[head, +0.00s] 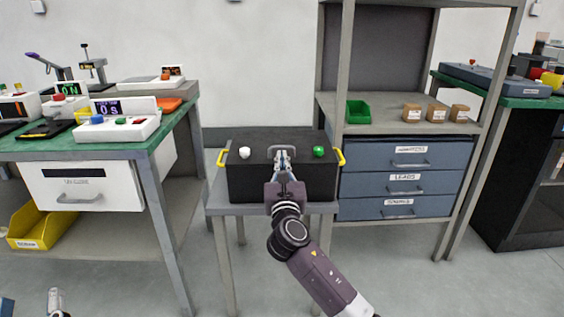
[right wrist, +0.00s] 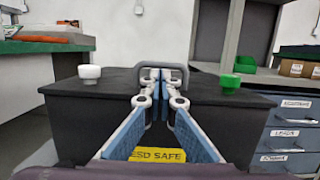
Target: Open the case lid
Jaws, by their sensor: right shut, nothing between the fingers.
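The black case (head: 252,182) stands on a small grey table, its lid (head: 258,141) down. The lid carries a white knob (head: 244,152) at left, a green knob (head: 319,151) at right and a grey handle (head: 271,152) in the middle. Yellow grips (head: 340,157) sit on its sides. My right gripper (head: 282,152) is shut and empty, its fingertips at the handle; in the right wrist view the tips (right wrist: 160,76) overlap the handle (right wrist: 181,69), and contact is unclear. A yellow ESD SAFE label (right wrist: 157,155) shows below. My left gripper (head: 55,297) barely shows at bottom left; its fingers are unclear.
A green-topped bench (head: 100,152) with switch boxes and displays stands at left, a yellow bin (head: 38,228) below it. A shelf rack (head: 380,120) with blue drawers (head: 402,182) stands close to the case's right. A green bin (head: 359,112) and small boxes sit on its shelf.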

